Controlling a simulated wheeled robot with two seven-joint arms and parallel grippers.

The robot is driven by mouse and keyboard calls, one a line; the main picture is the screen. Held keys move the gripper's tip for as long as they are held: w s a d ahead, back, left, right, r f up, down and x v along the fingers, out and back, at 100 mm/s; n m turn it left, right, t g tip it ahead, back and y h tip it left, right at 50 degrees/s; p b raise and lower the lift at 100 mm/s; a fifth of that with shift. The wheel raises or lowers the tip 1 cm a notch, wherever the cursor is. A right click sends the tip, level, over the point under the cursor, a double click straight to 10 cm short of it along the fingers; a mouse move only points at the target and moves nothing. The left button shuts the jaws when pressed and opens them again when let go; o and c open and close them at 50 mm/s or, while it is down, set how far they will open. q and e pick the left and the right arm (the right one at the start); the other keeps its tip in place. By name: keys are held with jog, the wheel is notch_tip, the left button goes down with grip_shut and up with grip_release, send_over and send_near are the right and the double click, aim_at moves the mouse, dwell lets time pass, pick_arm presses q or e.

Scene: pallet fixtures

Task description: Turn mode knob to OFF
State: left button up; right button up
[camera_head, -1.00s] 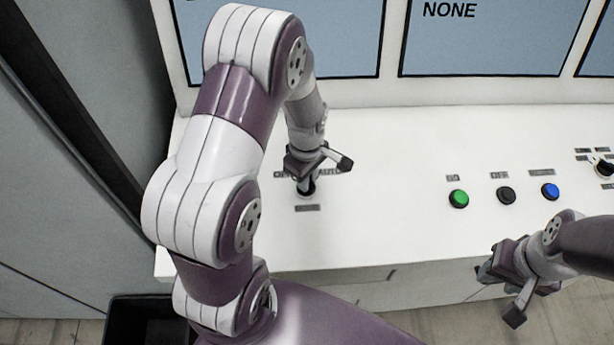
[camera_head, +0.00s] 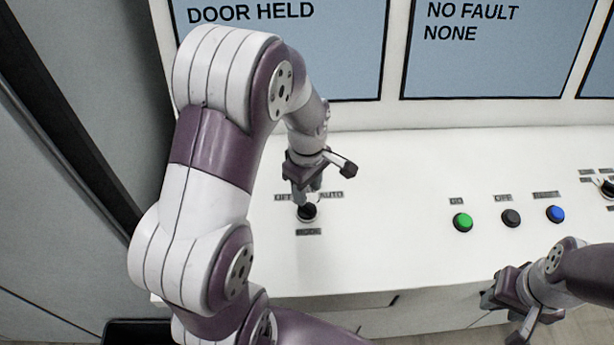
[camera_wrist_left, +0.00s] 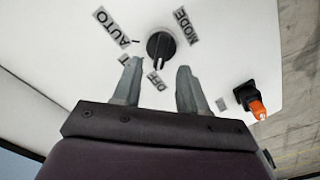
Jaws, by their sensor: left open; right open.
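The black mode knob (camera_head: 307,211) sits on the white panel, below my left gripper (camera_head: 306,193). In the left wrist view the knob (camera_wrist_left: 160,46) shows a white pointer line aimed toward the OFF label (camera_wrist_left: 155,83). The AUTO label (camera_wrist_left: 115,29) and MODE label (camera_wrist_left: 180,26) lie around it. My left gripper (camera_wrist_left: 158,66) is open; its two fingertips are apart, one on each side of the view, with the knob just beyond them and not held. My right gripper (camera_head: 505,315) is open and empty near the panel's front right edge.
Green (camera_head: 462,222), black (camera_head: 510,217) and blue (camera_head: 555,213) buttons stand to the right. Another knob (camera_head: 607,187) is at the right edge. A black and orange control (camera_wrist_left: 252,100) shows in the wrist view. A screen (camera_head: 285,45) reads DOOR HELD. The panel's middle is clear.

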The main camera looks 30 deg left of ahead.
pick_arm(q)
notch_tip(320, 180, up, 8)
jog(key=b, duration=0.1)
jog(key=shift+s+a+f, duration=0.1)
jog(key=shift+f, duration=0.05)
